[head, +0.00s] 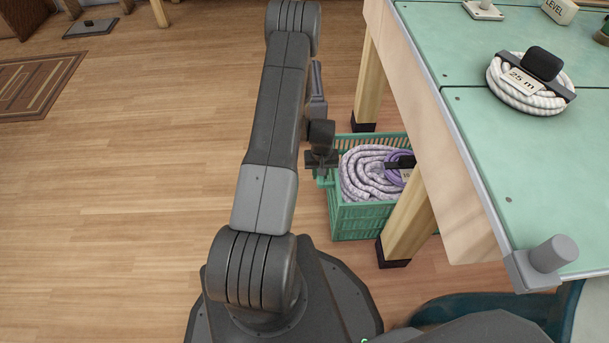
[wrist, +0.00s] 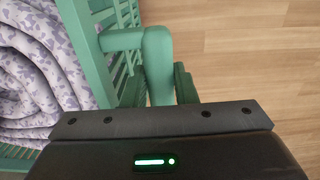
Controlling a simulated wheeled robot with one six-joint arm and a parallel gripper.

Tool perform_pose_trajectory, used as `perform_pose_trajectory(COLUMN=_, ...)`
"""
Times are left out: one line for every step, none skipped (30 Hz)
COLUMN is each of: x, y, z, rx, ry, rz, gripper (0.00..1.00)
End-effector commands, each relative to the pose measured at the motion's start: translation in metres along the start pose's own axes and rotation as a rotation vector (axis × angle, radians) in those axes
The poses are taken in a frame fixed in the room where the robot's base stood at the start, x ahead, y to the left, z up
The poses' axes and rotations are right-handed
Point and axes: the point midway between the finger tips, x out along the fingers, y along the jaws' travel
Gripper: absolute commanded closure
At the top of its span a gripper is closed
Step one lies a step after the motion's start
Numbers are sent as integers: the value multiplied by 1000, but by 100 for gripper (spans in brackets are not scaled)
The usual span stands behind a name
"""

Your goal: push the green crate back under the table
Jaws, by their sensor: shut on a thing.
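The green crate (head: 362,219) stands on the floor, partly under the table (head: 440,115), with its left end sticking out past the table edge. It holds coiled pale purple-patterned rope (head: 362,172). My gripper (head: 321,172) is at the crate's left end. In the wrist view my gripper (wrist: 160,88) is shut on the crate's green handle (wrist: 157,55), which stands out from the slatted wall (wrist: 108,40). The crate's right part is hidden by the table and its near leg.
The near table leg (head: 408,220) stands close in front of the crate, and the far leg (head: 369,90) stands behind it. A rope coil tagged 25 m (head: 525,95) lies on the table top.

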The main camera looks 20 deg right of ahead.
Motion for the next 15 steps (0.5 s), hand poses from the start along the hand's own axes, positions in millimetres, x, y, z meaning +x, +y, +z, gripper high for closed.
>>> perform_pose_trajectory(x=1, y=12, z=-2, rx=6, ry=5, rz=2, gripper=100)
perform_pose_trajectory(x=1, y=18, z=-2, rx=6, ry=5, rz=1, gripper=100)
perform_pose_trajectory(x=1, y=26, z=-1, rx=6, ry=5, rz=2, gripper=100)
perform_pose_trajectory(x=1, y=31, z=-2, rx=6, ry=6, rz=2, gripper=100)
perform_pose_trajectory(x=1, y=37, z=-1, rx=6, ry=6, rz=2, gripper=100)
perform_pose_trajectory(x=1, y=45, z=-2, rx=6, ry=6, rz=2, gripper=100)
perform_pose_trajectory(x=1, y=51, z=-2, rx=6, ry=6, rz=2, gripper=100)
perform_pose_trajectory(x=1, y=56, z=-2, rx=5, ry=6, rz=2, gripper=100)
perform_pose_trajectory(x=1, y=64, z=-2, rx=6, ry=6, rz=2, gripper=100)
perform_pose_trajectory(x=1, y=70, z=-1, rx=6, ry=6, rz=2, gripper=100)
perform_pose_trajectory(x=1, y=75, z=-2, rx=5, ry=6, rz=2, gripper=100)
perform_pose_trajectory(x=1, y=83, z=-2, rx=6, ry=7, rz=3, gripper=100)
perform_pose_trajectory(x=1, y=89, z=-1, rx=5, ry=6, rz=3, gripper=100)
perform_pose_trajectory(x=1, y=94, z=-1, rx=5, ry=6, rz=3, gripper=100)
perform_pose_trajectory(x=1, y=102, z=-2, rx=5, ry=7, rz=3, gripper=100)
